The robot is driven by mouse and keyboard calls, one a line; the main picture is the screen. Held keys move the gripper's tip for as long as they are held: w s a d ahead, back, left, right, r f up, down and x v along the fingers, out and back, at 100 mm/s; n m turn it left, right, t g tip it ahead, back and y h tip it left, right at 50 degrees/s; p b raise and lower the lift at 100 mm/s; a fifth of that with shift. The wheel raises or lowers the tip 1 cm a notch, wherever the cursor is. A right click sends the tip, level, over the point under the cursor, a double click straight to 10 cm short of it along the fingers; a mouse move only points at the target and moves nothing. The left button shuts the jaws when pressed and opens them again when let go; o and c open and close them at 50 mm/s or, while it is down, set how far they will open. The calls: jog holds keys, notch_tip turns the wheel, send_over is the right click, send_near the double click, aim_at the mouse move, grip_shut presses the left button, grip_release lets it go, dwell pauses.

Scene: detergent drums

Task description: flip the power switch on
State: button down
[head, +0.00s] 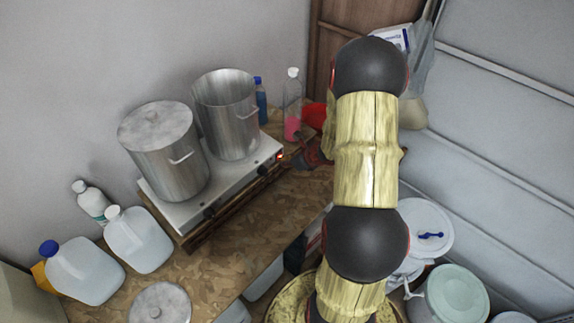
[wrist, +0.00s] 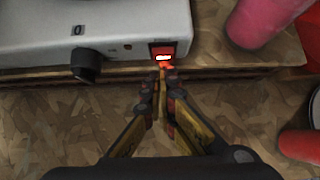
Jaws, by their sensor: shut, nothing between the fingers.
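The power switch (wrist: 161,51) is a small dark-framed red rocker on the front face of the white hot plate (wrist: 60,30). It shows a bright white and orange-red glow, and a red spot also shows at the hot plate's right end in the head view (head: 280,156). My gripper (wrist: 162,76) is shut and empty, its fingertips together just below the switch in the wrist view. An orange-red patch lies at the tips; I cannot tell whether they touch the switch. In the head view my arm hides most of the gripper.
A black knob (wrist: 86,66) is left of the switch. Two steel pots (head: 165,150) (head: 228,115) stand on the hot plate. A pink-filled bottle (head: 292,110) stands behind its right end. White jugs (head: 138,240) (head: 85,270) are at the left. The wooden surface before the hot plate is mostly clear.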

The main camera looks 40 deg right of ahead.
jog(key=shift+r+p, duration=0.5)
jog(key=shift+r, duration=0.45)
